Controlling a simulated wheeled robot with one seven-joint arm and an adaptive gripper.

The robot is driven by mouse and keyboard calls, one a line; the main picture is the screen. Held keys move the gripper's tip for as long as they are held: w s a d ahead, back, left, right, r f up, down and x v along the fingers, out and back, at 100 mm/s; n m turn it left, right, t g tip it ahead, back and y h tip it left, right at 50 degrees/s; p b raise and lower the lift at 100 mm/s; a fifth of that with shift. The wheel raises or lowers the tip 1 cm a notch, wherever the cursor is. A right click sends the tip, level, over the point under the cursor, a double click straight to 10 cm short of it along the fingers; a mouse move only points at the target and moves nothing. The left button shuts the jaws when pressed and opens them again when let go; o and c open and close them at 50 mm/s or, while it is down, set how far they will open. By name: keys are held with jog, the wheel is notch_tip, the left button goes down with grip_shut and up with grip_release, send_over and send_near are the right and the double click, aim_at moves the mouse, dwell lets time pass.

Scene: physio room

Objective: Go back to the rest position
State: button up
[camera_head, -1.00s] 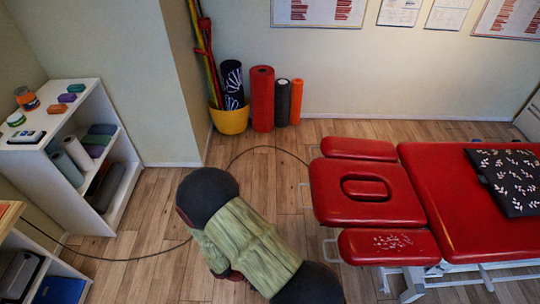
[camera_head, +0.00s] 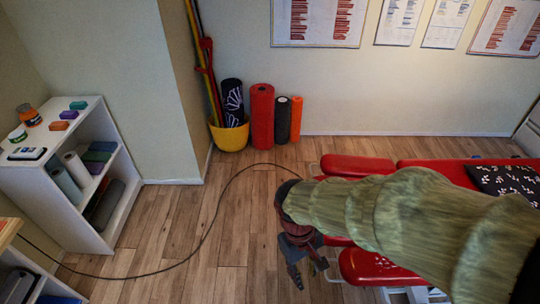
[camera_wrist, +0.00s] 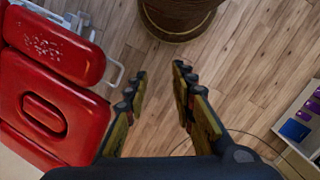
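My gripper (camera_head: 303,262) hangs from my sleeved arm in the head view, over the wooden floor at the left edge of the red treatment table (camera_head: 370,268). In the wrist view my gripper (camera_wrist: 160,75) has its two fingers spread apart, with only floor between them. Nothing is held. The arm's green sleeve crosses in front of the table and hides much of it, including most of the headrest.
A white shelf unit (camera_head: 128,200) with rolled mats and small blocks stands at the left. A yellow bucket (camera_head: 230,137) and several upright foam rollers stand by the back wall. A black cable (camera_head: 205,238) crosses the floor.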

jog(key=s+d+r+m+t, duration=0.1)
jog(key=d+r+m+t, duration=0.2)
jog(key=r, duration=0.6)
jog(key=s+d+r+m+t+y, duration=0.1)
jog(key=d+r+m+t, duration=0.1)
jog(key=d+r+t, duration=0.2)
jog(key=d+r, duration=0.3)
jog(key=r, duration=0.1)
jog(key=shift+r+m+y, duration=0.3)
jog(key=shift+r+m, duration=0.05)
jog(key=shift+m, duration=0.05)
